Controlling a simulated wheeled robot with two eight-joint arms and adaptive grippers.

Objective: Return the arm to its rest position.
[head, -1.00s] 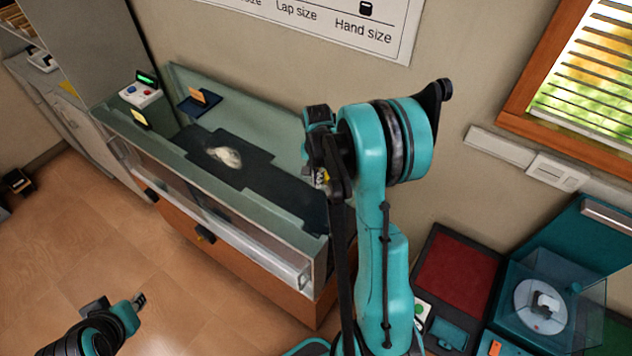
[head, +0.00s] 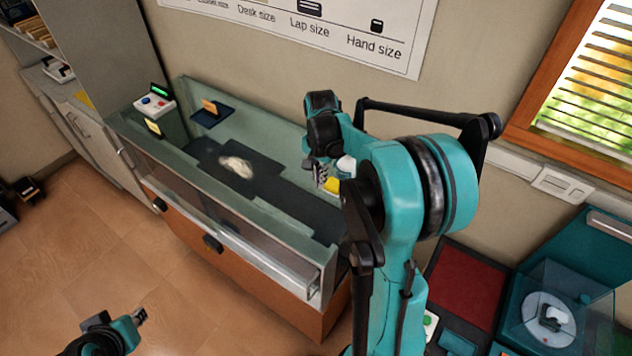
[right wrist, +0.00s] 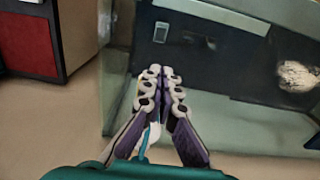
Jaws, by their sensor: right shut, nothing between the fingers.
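My right arm (head: 405,190), teal and black, rises from the bottom of the head view and bends at the elbow. Its right gripper (head: 321,176) hangs near the right part of the open display case (head: 272,262), partly hidden by the arm. In the right wrist view the right gripper (right wrist: 161,72) has its fingers together with nothing between them, near the case's glass. My left gripper (head: 140,316) is low at the left over the floor. It is too small to tell whether it is open or shut.
A pale lump (head: 235,166) lies on the dark mat in the case. A control box (head: 155,101) with buttons stands at the case's far left end. A red panel (head: 465,282) and a clear-covered turntable (head: 550,318) are at the lower right.

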